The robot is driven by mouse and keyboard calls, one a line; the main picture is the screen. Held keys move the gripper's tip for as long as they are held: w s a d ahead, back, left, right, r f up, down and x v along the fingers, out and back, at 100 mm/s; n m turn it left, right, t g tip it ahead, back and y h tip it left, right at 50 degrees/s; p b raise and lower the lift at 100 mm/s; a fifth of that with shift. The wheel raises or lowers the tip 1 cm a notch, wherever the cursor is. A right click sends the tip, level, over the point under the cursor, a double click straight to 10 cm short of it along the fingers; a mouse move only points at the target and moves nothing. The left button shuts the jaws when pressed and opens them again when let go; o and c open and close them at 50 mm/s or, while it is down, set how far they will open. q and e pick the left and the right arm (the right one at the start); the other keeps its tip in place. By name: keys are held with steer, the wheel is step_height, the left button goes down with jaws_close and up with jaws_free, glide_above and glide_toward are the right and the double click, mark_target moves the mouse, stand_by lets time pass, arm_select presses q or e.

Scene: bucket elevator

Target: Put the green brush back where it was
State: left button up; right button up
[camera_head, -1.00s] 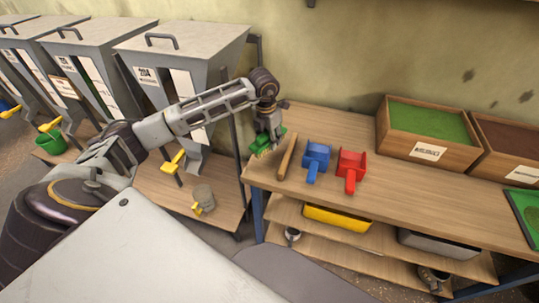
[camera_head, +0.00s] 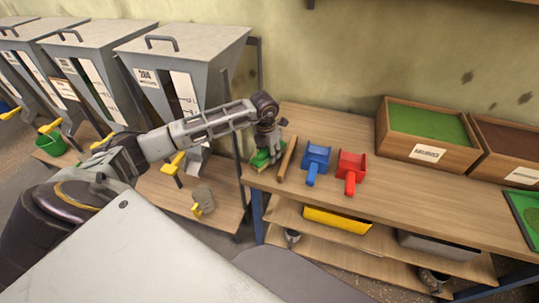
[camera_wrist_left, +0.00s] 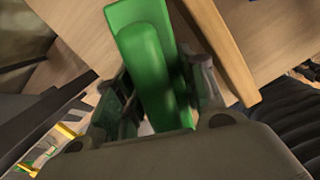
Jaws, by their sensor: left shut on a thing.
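The green brush (camera_head: 261,158) is at the left end of the wooden table (camera_head: 345,200), left of a wooden stick (camera_head: 287,158). My left gripper (camera_head: 266,150) is over the brush and shut on it. In the left wrist view the green brush (camera_wrist_left: 150,65) lies between the fingers of the left gripper (camera_wrist_left: 155,100), with the wooden stick (camera_wrist_left: 222,45) beside it. The brush is low at the table top; I cannot tell whether its underside touches. My right gripper is not in view.
A blue scoop (camera_head: 315,160) and a red scoop (camera_head: 351,170) lie right of the stick. Wooden boxes of green (camera_head: 425,125) and brown (camera_head: 510,142) material stand at the back right. Grey hoppers (camera_head: 190,75) stand left of the table. Bare table lies in front of the scoops.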

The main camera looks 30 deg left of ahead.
arm_select(q)
steer(key=shift+f, duration=0.6)
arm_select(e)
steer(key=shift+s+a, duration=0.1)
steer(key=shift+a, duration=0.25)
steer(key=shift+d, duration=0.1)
